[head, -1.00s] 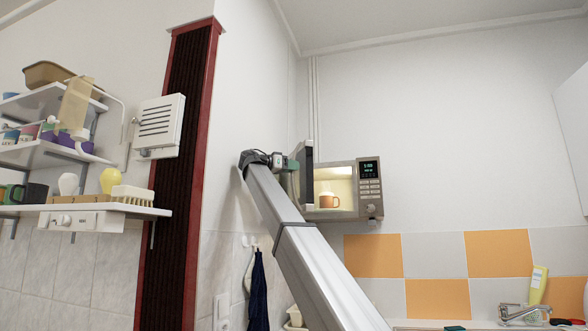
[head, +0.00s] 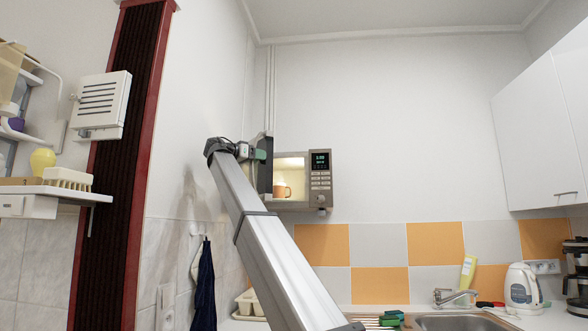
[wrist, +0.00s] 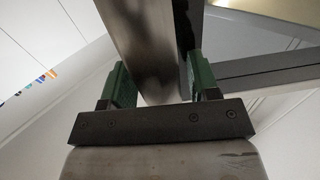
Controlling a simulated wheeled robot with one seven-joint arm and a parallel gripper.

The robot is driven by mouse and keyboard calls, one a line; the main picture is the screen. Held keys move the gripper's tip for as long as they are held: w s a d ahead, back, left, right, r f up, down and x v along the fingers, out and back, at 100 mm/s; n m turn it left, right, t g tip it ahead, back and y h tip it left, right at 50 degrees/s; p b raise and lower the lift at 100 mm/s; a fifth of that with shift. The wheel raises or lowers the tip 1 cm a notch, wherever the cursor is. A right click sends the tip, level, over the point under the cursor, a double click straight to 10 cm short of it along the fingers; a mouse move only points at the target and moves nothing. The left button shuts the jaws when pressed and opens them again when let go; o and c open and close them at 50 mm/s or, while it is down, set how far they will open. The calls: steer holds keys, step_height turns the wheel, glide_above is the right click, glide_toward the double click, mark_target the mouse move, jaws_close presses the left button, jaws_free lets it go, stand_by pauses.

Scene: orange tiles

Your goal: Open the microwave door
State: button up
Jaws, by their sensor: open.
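The microwave (head: 319,180) is on the far wall in the head view, with its lit inside showing and an orange mug (head: 281,191) in it. Its dark door (head: 265,168) stands swung open at the left side, seen nearly edge-on. My gripper (head: 259,155) is beside the door at its upper left. In the wrist view, my gripper (wrist: 161,84) has its green fingers apart. A metal bar-like part of the door (wrist: 148,45) lies between them. I cannot tell whether either finger touches it.
A white wall cabinet (head: 540,125) hangs at the right. Below are a counter with a sink (head: 450,323), a faucet (head: 455,297) and a white kettle (head: 522,288). A shelf (head: 50,192) and a dark red-edged column (head: 120,170) stand at the left.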

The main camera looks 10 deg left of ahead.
steer(key=w+d+n+t+y, duration=0.3)
steer(key=w+d, duration=0.4)
steer(key=w, duration=0.3)
steer(key=w+d+n+t+y, duration=0.2)
steer(key=w+d+n+y, duration=0.3)
steer(key=w, duration=0.6)
steer(key=shift+w+d+t+y, duration=0.2)
steer(key=shift+d+t+y, duration=0.2)
steer(key=shift+d+y, duration=1.1)
steer(key=shift+s+a, duration=0.1)
steer(key=shift+a, duration=0.05)
steer(key=s+a+f, duration=0.2)
steer(key=s, duration=1)
steer(key=w+d, duration=0.1)
steer(key=w, duration=0.9)
steer(key=shift+w+d+h, duration=0.15)
steer(key=shift+d+h, duration=0.1)
steer(key=shift+h, duration=0.15)
